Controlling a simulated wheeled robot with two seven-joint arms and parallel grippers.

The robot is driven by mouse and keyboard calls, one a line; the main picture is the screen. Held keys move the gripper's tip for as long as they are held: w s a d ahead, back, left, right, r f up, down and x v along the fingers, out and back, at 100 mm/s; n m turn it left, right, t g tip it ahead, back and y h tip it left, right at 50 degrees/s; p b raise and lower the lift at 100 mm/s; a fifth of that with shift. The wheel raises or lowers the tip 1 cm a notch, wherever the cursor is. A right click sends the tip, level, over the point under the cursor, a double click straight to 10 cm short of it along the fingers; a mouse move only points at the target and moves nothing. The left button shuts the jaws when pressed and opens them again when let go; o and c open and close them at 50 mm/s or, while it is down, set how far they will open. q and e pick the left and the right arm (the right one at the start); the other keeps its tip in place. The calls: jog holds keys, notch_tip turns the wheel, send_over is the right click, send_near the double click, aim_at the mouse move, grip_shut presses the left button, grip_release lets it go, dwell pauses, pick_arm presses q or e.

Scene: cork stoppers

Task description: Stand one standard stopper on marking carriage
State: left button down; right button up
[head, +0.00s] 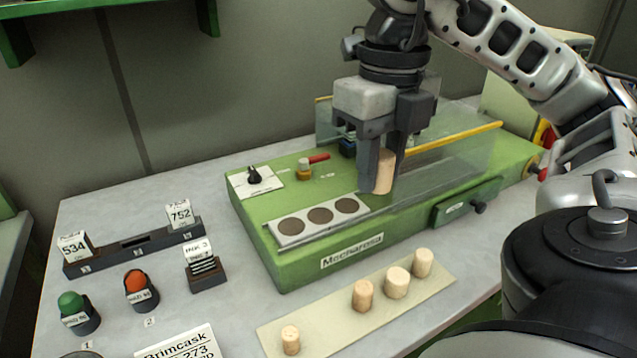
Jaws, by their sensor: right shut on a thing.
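My right gripper (378,170) points down and is shut on a pale cork stopper (384,173), which it holds upright above the green machine (300,270). The stopper is to the right of and higher than a light plate with three round brown spots (284,241), which looks like the marking carriage. No stopper stands on the plate. Several more cork stoppers stand on a beige mat (330,330) at the front: a small one (290,341) at the left and larger ones (362,296) towards the right. My left gripper is not in view.
A clear guard (460,150) with a yellow rod (455,137) stands behind my right gripper. A black knob (254,175) and a red lever (319,158) rise from the machine's top.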

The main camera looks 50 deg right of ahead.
jog(key=w+a+f, duration=0.2)
jog(key=w+f, duration=0.2)
jog(key=w, duration=0.4)
jog(key=b, duration=0.1)
send_over(291, 226)
jog(key=s, duration=0.1)
notch_tip(291, 226, down, 5)
jog(key=shift+s+r, duration=0.1)
jog(key=shift+r, duration=0.05)
jog(key=shift+w+f, duration=0.25)
jog(key=shift+f, duration=0.1)
jog(key=f, duration=0.3)
jog(key=shift+w+f, duration=0.3)
jog(key=shift+f, duration=0.05)
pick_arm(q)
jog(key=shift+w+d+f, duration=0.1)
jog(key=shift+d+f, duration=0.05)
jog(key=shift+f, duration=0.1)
pick_arm(e)
jog(key=shift+f+b, duration=0.2)
jog(key=shift+b, duration=0.1)
jog(key=o, duration=0.9)
jog(key=shift+r, duration=0.1)
